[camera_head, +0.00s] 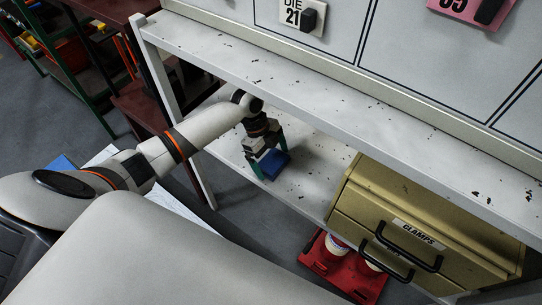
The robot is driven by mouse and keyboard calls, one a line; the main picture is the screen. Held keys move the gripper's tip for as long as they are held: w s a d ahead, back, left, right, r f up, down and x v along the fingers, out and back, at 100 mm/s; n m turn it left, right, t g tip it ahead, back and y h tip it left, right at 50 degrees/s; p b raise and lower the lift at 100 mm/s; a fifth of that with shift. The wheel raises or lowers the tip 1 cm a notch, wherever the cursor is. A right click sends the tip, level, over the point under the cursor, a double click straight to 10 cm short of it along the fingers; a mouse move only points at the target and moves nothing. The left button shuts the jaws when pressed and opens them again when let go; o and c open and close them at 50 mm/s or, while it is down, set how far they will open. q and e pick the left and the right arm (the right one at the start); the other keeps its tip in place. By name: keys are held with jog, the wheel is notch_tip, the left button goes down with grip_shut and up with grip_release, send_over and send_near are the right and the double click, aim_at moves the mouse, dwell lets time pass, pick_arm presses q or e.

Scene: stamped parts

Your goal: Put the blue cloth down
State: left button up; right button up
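The blue cloth (273,166) looks like a small folded block at the lower shelf (316,160) of the white rack. My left gripper (269,158) reaches in under the upper shelf, pointing down, with its green fingers on either side of the cloth. It appears shut on the cloth. The cloth is at or very close to the shelf surface; I cannot tell if it touches. My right gripper is not in view.
The upper shelf (330,95) runs above my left forearm. A yellow drawer cabinet (385,205) labelled CLAMPS stands to the right of the cloth. A red crate (345,272) with cans sits below. The lower shelf around the cloth is bare.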

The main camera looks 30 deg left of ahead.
pick_arm(q)
jog(key=shift+f, duration=0.1)
jog(key=shift+f+b, duration=0.3)
jog(key=shift+b, duration=0.3)
jog(key=v, duration=0.7)
jog(key=shift+w+a+f, duration=0.1)
jog(key=shift+w+a, duration=0.05)
jog(key=shift+w, duration=0.1)
jog(key=shift+a+r, duration=0.15)
jog(key=shift+r, duration=0.3)
jog(key=shift+f, duration=0.1)
